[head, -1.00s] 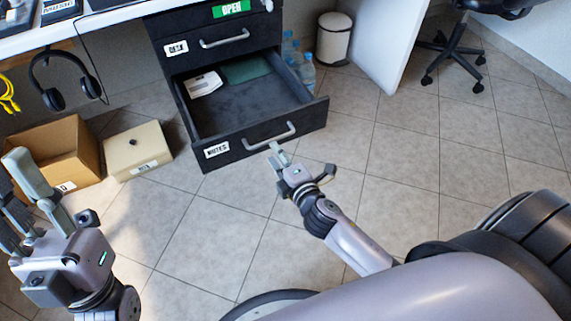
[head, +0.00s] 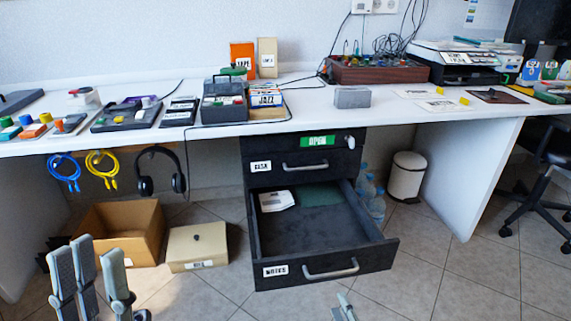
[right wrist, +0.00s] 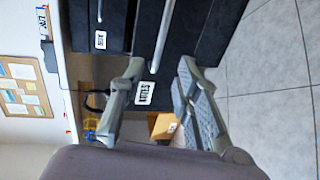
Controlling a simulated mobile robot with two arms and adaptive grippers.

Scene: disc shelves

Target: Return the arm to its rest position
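My right gripper (head: 345,308) shows only as fingertips at the bottom edge of the head view, in front of the open lower drawer. In the right wrist view (right wrist: 158,100) its fingers stand apart, open, with nothing between them. The drawer marked NOTES (head: 330,268) is pulled out, and its metal handle (head: 331,269) is free of the gripper. It also shows in the right wrist view (right wrist: 146,70). My left gripper (head: 95,260) is at the bottom left of the head view, fingers upright and apart, empty. Both wrists are out of the head view.
A cardboard box (head: 117,233) and a lidded beige box (head: 197,247) stand on the floor left of the drawers. Bottles and a white bin (head: 406,177) stand to the right. The white desk (head: 330,118) spans above, with headphones (head: 160,172) hanging below its edge.

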